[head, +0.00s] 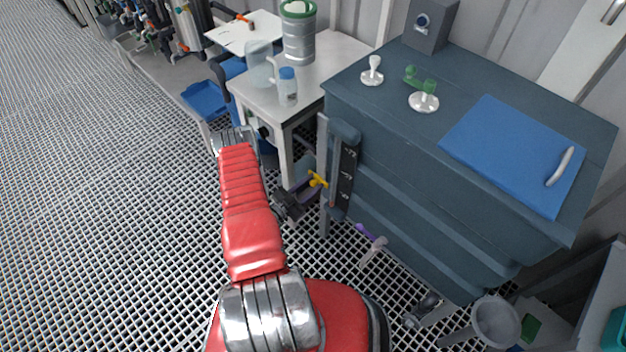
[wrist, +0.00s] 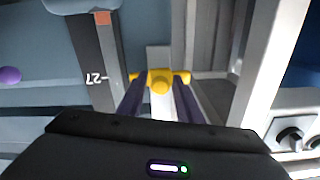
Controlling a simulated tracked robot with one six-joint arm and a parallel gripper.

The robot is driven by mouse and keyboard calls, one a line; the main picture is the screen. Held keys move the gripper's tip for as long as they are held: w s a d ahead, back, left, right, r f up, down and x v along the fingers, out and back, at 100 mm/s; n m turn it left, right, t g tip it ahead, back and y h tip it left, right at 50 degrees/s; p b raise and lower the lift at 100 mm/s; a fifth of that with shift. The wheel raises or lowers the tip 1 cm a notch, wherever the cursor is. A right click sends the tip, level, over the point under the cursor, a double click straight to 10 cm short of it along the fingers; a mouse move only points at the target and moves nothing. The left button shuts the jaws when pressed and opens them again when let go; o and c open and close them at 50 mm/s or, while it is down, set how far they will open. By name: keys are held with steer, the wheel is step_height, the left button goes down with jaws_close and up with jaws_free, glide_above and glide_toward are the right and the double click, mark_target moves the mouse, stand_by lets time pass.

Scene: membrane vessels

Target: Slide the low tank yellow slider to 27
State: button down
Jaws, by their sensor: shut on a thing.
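The yellow slider (head: 318,179) is on the upright rail at the near left corner of the blue-grey low tank (head: 400,120). My gripper (head: 303,192) reaches it from the left, low beside the tank. In the wrist view the yellow slider (wrist: 160,80) is between the two dark fingers of my gripper (wrist: 160,92), which are shut on it. A dark scale strip (wrist: 97,50) stands beside the rail. Its label, upside down there, reads 27, and the slider appears about level with it.
A white table (head: 334,50) with a grey canister (head: 298,38) and a blue-capped bottle (head: 288,88) stands left of the tank. Its leg is close to my gripper. A purple-handled valve (head: 370,243) sticks out from the tank's front. Open grating lies left of my arm.

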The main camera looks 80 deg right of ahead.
steer(key=shift+s+f, duration=0.25)
steer(key=c, duration=1.6)
jaws_free()
steer(key=shift+o, duration=0.2)
steer(key=shift+w+r, duration=0.1)
steer(key=v, duration=1.3)
steer(key=shift+w+a, duration=0.2)
steer(key=shift+a, duration=0.1)
